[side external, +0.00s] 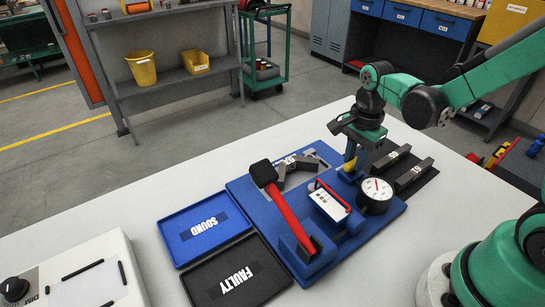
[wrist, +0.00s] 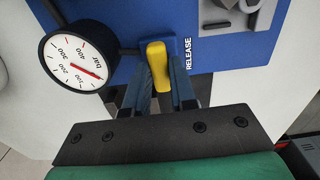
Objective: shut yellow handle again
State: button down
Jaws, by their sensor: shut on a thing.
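The yellow handle (side external: 349,166) stands on the blue base (side external: 240,189) beside the round gauge (side external: 376,196). In the wrist view the yellow handle (wrist: 157,62) sits between my two fingers, left of the word RELEASE on the blue surface. My gripper (side external: 351,156) reaches down onto it from above. In the wrist view my gripper (wrist: 161,85) is shut on the handle, with a finger against each side. The gauge (wrist: 78,57) is at upper left there, its red needle in the lower part of the scale. The handle's lower part is hidden in the side view.
A red lever with a black head (side external: 284,206) slants across the base, near a white labelled block (side external: 328,204). A blue SOUND tray (side external: 180,253) and black FAULTY tray (side external: 205,290) lie left. Metal bars (side external: 414,176) lie right.

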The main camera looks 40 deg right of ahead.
aim_at(354, 163)
dwell(0.4)
jog(key=c, duration=0.7)
grip_release()
jog(key=shift+r, duration=2.8)
jog(key=shift+s+a+r+n+t, duration=0.15)
jog(key=shift+a+r+n+t, duration=0.15)
jog(key=shift+n, duration=0.2)
jog(key=a+r+n+t, duration=0.1)
jog(key=n+t, duration=0.1)
jog(key=n, duration=0.3)
jog(key=s+a+r+n+t, duration=0.1)
jog(key=a+n+t, duration=0.1)
jog(key=n, duration=0.4)
jog(key=s+a+r+n+t, duration=0.1)
jog(key=n+t, duration=0.1)
jog(key=n, duration=0.3)
jog(key=shift+s+a+r+n+t, duration=0.15)
jog(key=shift+a+r+n+t, duration=0.15)
jog(key=shift+n, duration=0.1)
